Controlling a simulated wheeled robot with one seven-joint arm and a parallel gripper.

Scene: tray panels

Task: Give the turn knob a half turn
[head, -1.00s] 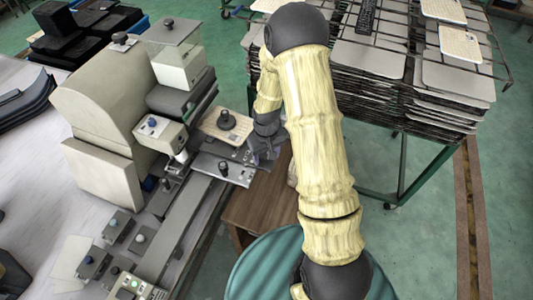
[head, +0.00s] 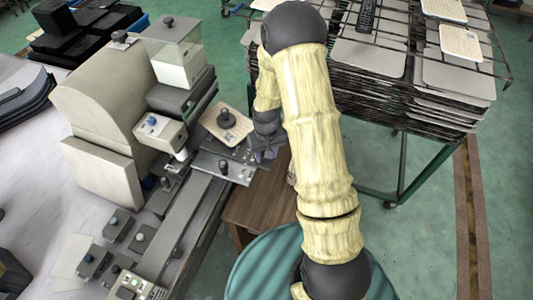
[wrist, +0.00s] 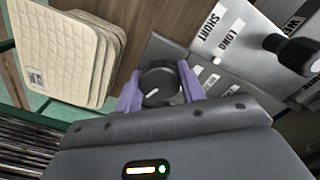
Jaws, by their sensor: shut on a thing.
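The turn knob (wrist: 158,84) is a round black dial with a short white pointer mark, seen from above in the wrist view. It stands on a grey panel (wrist: 163,48) with small pale labels. My gripper (wrist: 160,80) has its two purple fingers on opposite sides of the dial, shut on it. The white mark slants toward the lower left in the wrist view. In the head view my gripper (head: 263,153) is at the right end of the grey machine bed, and the knob is hidden there.
A plate marked SHORT and LONG (wrist: 232,40) with a black-knobbed lever (wrist: 297,48) lies right of the gripper. A stack of cream quilted pads (wrist: 65,50) is at left. In the head view, a beige machine (head: 100,100) stands left and a rack of trays (head: 370,60) behind.

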